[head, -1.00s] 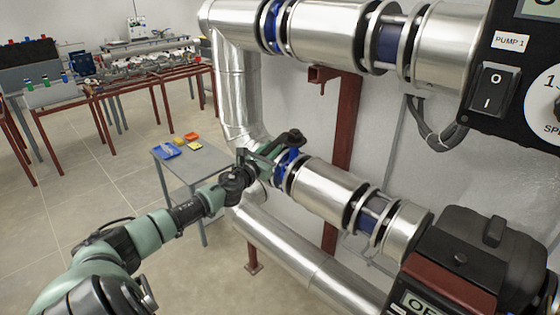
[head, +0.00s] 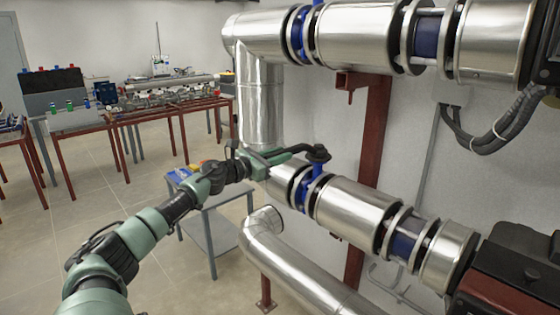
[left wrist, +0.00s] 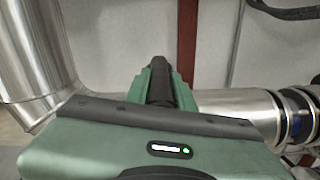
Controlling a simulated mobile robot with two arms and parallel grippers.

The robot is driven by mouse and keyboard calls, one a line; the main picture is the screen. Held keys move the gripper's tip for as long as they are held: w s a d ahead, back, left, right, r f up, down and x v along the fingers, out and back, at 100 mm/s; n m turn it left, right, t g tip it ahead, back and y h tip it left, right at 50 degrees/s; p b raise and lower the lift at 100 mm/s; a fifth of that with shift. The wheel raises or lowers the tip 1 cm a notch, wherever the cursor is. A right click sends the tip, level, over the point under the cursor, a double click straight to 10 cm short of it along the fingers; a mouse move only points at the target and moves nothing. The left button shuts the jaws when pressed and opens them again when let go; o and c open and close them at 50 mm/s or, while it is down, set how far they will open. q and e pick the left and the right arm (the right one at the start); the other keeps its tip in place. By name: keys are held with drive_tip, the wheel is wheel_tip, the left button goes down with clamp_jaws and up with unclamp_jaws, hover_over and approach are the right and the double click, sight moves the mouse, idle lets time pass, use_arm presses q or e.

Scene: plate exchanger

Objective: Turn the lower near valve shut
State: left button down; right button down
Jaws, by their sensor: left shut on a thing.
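The lower near valve has a blue body (head: 309,192) set between flanges on the lower silver pipe. Its dark lever (head: 318,153) sits on top of a blue stem, and the lever's arm points left in the head view. My left gripper (head: 284,154) reaches in from the left and is shut on the lever's arm, just left of its hub. My right gripper is in neither view.
The upper pipe (head: 355,35) with another blue valve runs above. A red-brown post (head: 372,130) stands behind the pipes. A small grey table (head: 222,205) stands left of the lower pipe. A dark pump unit (head: 515,275) is at the lower right.

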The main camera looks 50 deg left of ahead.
use_arm(q)
drive_tip(key=shift+a+r, duration=0.15)
drive_tip(key=shift+r, duration=0.25)
drive_tip(key=c, duration=1.6)
unclamp_jaws()
drive_tip(key=o, duration=0.4)
drive_tip(key=shift+c, duration=0.2)
drive_tip(key=shift+w+a+f, duration=0.1)
drive_tip(key=shift+f, duration=0.15)
